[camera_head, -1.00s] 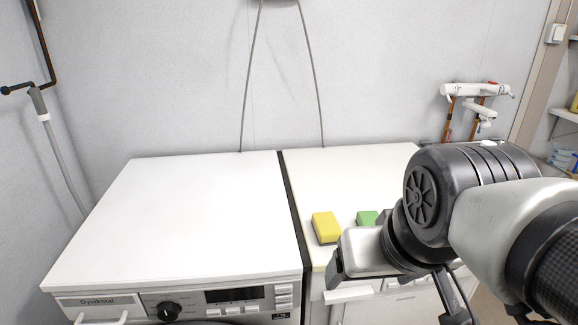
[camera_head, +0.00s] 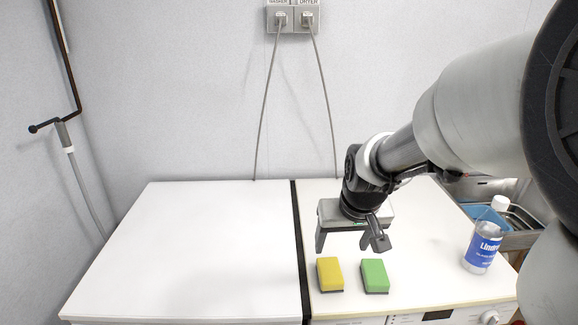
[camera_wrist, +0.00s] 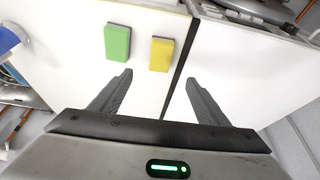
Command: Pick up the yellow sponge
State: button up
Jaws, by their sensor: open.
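The yellow sponge (camera_head: 330,273) lies flat on the right white machine top, near its front left corner, close to the dark gap. A green sponge (camera_head: 374,275) lies just to its right, a small space apart. My gripper (camera_head: 346,246) is open and empty, above the top and a little behind the two sponges. In the wrist view the yellow sponge (camera_wrist: 161,54) is beyond the fingertips of my gripper (camera_wrist: 159,78), between the lines of the two fingers. The green sponge (camera_wrist: 117,42) is left of it there, beyond the left finger. Neither finger touches a sponge.
A clear bottle with a blue label (camera_head: 484,239) stands at the right of the same top, beside a sink with a blue basin (camera_head: 492,216). The left machine top (camera_head: 200,255) is bare. Two cables hang down the wall behind.

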aim_at(331, 271)
jog(key=b+x, duration=0.2)
jog(key=x, duration=1.4)
jog(key=shift+a+f+b, duration=0.15)
jog(key=shift+f+b, duration=0.15)
jog(key=shift+f, duration=0.15)
jog(key=c, duration=1.1)
